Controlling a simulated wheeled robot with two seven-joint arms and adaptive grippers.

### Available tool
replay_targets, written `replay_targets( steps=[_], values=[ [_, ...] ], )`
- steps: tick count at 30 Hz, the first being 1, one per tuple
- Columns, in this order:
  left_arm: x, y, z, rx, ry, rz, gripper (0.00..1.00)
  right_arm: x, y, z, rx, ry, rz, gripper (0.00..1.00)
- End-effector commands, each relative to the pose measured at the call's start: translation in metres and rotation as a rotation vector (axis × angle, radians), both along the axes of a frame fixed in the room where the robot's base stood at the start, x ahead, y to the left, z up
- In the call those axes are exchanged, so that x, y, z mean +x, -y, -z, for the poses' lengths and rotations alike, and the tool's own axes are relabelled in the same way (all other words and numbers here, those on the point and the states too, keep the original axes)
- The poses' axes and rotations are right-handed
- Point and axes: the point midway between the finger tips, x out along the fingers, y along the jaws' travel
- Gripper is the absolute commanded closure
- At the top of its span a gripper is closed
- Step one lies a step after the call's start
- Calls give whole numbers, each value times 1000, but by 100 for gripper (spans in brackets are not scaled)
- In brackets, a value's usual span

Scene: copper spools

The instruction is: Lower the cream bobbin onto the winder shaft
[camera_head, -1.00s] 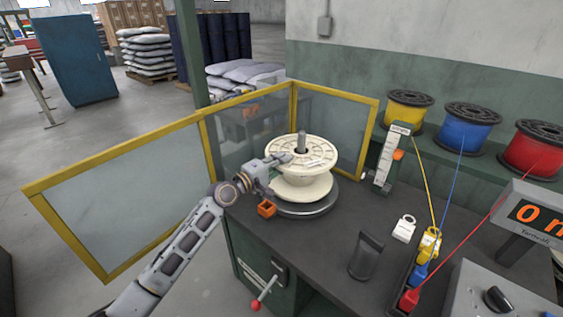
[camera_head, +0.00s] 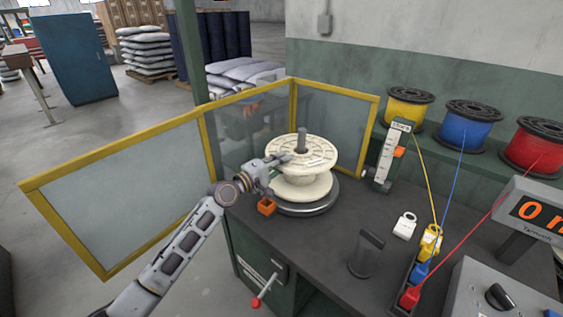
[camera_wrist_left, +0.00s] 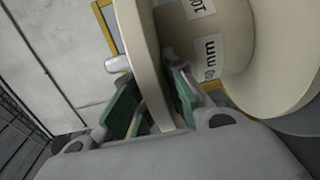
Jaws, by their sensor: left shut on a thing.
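The cream bobbin (camera_head: 318,150) sits upright around the winder shaft (camera_head: 302,141), whose grey top pokes out above its upper flange. Its lower flange is just over or on the round grey plate (camera_head: 318,209); I cannot tell whether they touch. My left gripper (camera_head: 284,160) reaches in from the left and is shut on the rim of the upper flange. In the left wrist view the flange (camera_wrist_left: 146,62) runs between the green-padded fingers of the gripper (camera_wrist_left: 153,104), and the bobbin's labelled core shows. My right gripper is out of view.
A yellow-framed clear guard (camera_head: 130,160) stands left of and behind the winder. An orange block (camera_head: 267,206) is at the bench's left edge. A black stand (camera_head: 367,254), a white tag (camera_head: 405,226) and colored wire clips (camera_head: 421,270) stand to the right. Bare bench lies between.

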Motion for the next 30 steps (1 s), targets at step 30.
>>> replay_targets(
  steps=[30],
  values=[
    [0,0,3,-2,4,-1,62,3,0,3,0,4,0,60]
  ],
)
